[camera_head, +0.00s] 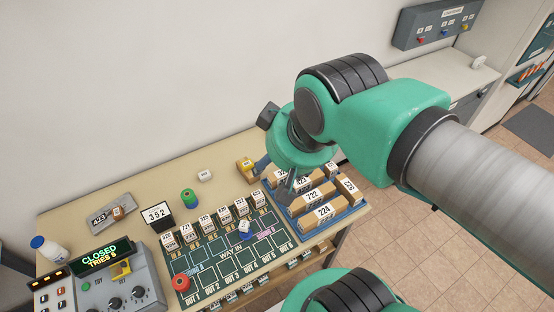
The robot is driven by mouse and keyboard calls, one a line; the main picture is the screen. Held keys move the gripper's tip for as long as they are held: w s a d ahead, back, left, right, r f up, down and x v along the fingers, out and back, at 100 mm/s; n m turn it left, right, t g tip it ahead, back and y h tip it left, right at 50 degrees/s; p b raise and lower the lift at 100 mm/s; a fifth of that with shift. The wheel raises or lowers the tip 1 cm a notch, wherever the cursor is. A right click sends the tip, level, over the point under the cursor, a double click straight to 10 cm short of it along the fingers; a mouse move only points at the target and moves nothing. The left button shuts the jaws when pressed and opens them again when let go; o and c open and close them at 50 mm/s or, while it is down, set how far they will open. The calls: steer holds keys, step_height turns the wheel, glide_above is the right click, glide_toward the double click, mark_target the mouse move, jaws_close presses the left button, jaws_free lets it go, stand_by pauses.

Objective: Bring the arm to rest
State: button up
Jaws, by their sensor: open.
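My arm reaches in from the right in the head view, with green joints and a grey link. My gripper (290,190) points down over the back left part of the blue tray of boxes. Its fingers are small and partly hidden by the green wrist; it is open, and I see nothing held in it. I cannot tell whether the fingers touch the boxes beneath.
The blue tray (337,222) holds several numbered boxes. A green board (215,262) carries small numbered blocks, and a red spool (181,283) stands on it. A control box (115,285) reads CLOSED. A green spool (189,197) stands behind. A grey panel (432,24) hangs on the wall.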

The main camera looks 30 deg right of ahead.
step_height(320, 180, down, 10)
steer(key=b, duration=1)
